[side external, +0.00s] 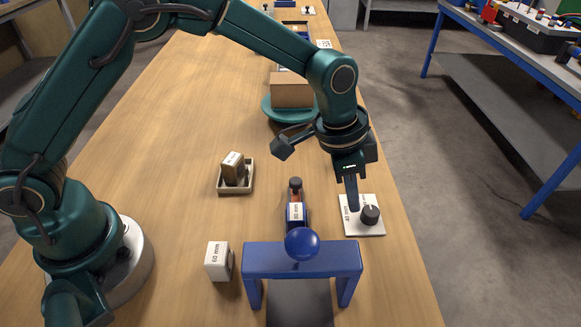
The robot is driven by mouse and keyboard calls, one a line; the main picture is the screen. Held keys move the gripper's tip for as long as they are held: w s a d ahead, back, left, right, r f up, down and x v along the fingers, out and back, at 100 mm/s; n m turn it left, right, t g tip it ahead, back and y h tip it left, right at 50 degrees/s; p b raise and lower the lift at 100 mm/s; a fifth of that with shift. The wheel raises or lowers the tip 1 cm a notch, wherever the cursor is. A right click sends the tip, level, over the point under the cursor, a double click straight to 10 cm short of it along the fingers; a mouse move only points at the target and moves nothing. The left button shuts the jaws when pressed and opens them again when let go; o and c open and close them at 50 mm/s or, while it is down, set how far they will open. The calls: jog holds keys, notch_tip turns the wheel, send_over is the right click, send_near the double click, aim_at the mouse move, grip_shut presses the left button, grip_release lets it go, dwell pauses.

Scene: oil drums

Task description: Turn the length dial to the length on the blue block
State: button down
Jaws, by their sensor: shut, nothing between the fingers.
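The length dial is a black round knob (370,214) on a white plate (366,229) at the right edge of the table. The print "40 mm" shows on the plate's left side; other marks are too small to read. A blue block-like piece (290,221) stands left of the plate, behind the blue frame. It carries a white label that seems to read "80 mm", though the first digit is unclear. My gripper (354,207) points down over the plate, just left of the knob. Its fingers are shut and empty. I cannot tell whether they touch the knob or plate.
A beige tray (222,190) holds a brown labelled block (235,169). A cardboard box (291,91) sits on a green turntable (270,116) behind.

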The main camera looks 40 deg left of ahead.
jog(key=shift+r, duration=2.2)
jog(key=shift+a, duration=0.15)
jog(key=s+a+r+n+t, duration=0.35)
jog(key=a+r, duration=0.65)
jog(key=r, duration=0.4)
jog(key=s+a+f+n+y, duration=0.1)
jog(key=s+a+f+n, duration=0.1)
jog(key=s, duration=0.5)
jog(key=s+a+f+n+y, duration=0.1)
jog(key=s+a+f+n, duration=0.2)
jog(key=s, duration=0.4)
jog(key=shift+s+a+f, duration=0.35)
jog(key=shift+a+f, duration=0.25)
jog(key=shift+a, duration=0.3)
